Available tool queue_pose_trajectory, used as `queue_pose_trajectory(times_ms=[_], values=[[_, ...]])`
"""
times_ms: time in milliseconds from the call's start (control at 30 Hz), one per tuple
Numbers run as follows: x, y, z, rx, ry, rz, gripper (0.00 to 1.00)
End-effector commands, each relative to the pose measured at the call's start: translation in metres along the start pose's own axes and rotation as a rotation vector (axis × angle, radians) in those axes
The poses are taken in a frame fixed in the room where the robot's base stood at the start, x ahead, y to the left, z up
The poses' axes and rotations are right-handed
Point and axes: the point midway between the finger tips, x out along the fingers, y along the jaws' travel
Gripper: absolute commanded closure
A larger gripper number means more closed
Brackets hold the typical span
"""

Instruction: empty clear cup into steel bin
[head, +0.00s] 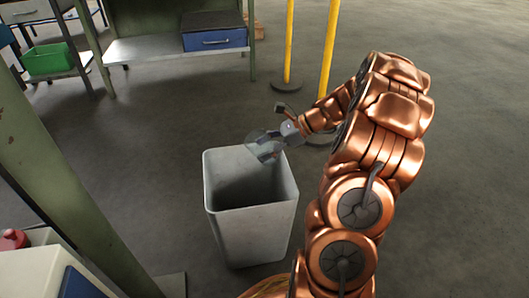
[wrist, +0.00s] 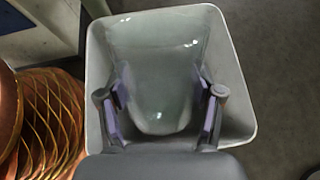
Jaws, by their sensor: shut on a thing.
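The clear cup (wrist: 160,75) is held between the two fingers of my gripper (wrist: 160,110), which is shut on it. In the head view the cup (head: 264,146) is over the far rim of the steel bin and looks tilted, and my gripper (head: 284,135) is at its right side. The grey steel bin (head: 252,228) stands upright on the floor with its open top facing up. In the wrist view the bin's rim (wrist: 240,75) surrounds the cup. I cannot tell whether anything is in the cup, and the bin's bottom is dark.
A green post (head: 62,185) stands left of the bin, beside a pale cabinet (head: 40,275). Two yellow posts (head: 289,45) stand behind. A shelf with a blue drawer box (head: 215,40) and a green crate (head: 48,60) are at the back. The floor on the right is clear.

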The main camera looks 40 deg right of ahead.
Motion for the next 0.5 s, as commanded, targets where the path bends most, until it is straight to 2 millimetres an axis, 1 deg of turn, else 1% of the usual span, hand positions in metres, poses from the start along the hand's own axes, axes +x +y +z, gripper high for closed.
queue_pose_trajectory(times_ms=[500], values=[[0.017,0.000,-0.008,0.001,-0.345,0.002,0.69]])
